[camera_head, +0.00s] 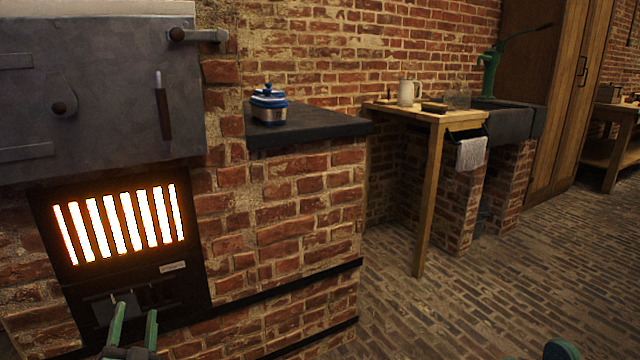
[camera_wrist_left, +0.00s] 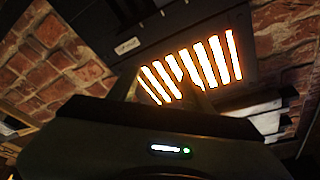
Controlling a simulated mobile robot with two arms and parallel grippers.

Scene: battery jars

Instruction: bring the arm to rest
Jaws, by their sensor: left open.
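My left gripper (camera_head: 135,314) shows at the bottom left of the head view, its two green fingers apart and nothing between them. It is in front of the lower part of the dark stove front, below the glowing grate (camera_head: 120,226). I cannot tell whether it touches the stove. The left wrist view looks at the same glowing grate (camera_wrist_left: 220,62) over the dark gripper body (camera_wrist_left: 90,145). A dark green rounded part at the bottom right edge of the head view seems to be mine. My right gripper's fingers are not in view.
A blue and white lidded jar (camera_head: 269,108) stands on the dark ledge (camera_head: 310,130) right of the stove. A wooden table (camera_head: 440,117) holds a pale mug (camera_head: 408,93). A green hand pump (camera_head: 490,70) stands behind it. The brick floor (camera_head: 480,300) at the right is clear.

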